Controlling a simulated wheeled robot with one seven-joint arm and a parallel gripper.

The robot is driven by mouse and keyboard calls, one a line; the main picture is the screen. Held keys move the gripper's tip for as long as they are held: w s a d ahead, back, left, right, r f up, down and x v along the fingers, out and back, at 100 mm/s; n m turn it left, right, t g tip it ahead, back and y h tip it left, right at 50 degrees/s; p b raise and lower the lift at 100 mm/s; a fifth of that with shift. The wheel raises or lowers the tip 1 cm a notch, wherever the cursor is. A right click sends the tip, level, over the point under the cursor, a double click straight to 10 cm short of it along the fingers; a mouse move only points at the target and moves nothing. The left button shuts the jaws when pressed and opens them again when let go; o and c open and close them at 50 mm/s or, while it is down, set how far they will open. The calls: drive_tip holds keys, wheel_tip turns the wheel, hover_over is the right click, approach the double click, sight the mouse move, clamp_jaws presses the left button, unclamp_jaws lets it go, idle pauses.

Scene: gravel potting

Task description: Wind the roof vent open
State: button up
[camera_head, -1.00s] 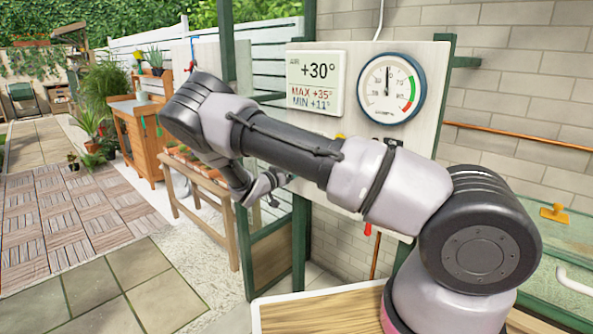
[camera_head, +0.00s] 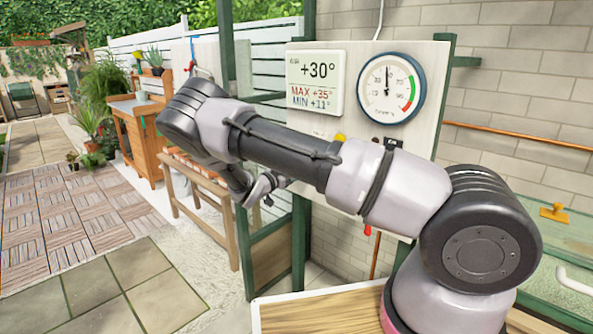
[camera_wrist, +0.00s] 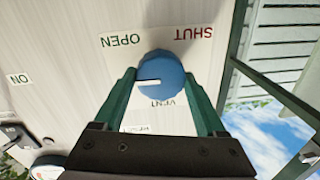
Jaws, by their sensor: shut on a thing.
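A round blue knob (camera_wrist: 161,77) with a white pointer line sits on a pale panel in the wrist view, by the label VENT. The words OPEN and SHUT are printed beside it, upside down in this view. The white line points left in the picture, on the OPEN side. My gripper (camera_wrist: 162,84) has its two green fingers on either side of the knob and is shut on it. The roof vent itself cannot be made out.
A switch (camera_wrist: 14,132) near an ON label is on the panel in the wrist view. The head view shows a thermometer display (camera_head: 316,82) and a round dial (camera_head: 390,88) on the panel. A wooden bench (camera_head: 205,185) stands beyond my arm. Paving is clear at the left.

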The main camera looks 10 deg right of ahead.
drive_tip(key=o, duration=1.3)
drive_tip(key=v, duration=1.1)
drive_tip(key=s+d+r+g+y, duration=0.7)
drive_tip(key=s+d+r+g, duration=0.4)
drive_tip(key=d+r, duration=0.3)
drive_tip(key=s+r+n+t+y, duration=0.2)
drive_tip(key=s+r+y, duration=0.1)
drive_tip(key=s+r, duration=0.3)
drive_tip(key=s+r+n+t+y, duration=0.2)
drive_tip(key=s+r+n+y, duration=0.1)
drive_tip(key=s+r, duration=0.3)
drive_tip(key=s+d+r+n+t+y, duration=0.1)
drive_tip(key=s+r+n+t+y, duration=0.1)
drive_tip(key=s+r, duration=0.4)
drive_tip(key=shift+s+r+n+t+y, duration=0.15)
drive_tip(key=shift+s+n+t+y, duration=0.1)
drive_tip(key=shift+s, duration=0.65)
drive_tip(key=shift+s+r+n+t+y, duration=0.15)
drive_tip(key=shift+s+r+n+y, duration=0.1)
drive_tip(key=shift+s, duration=0.65)
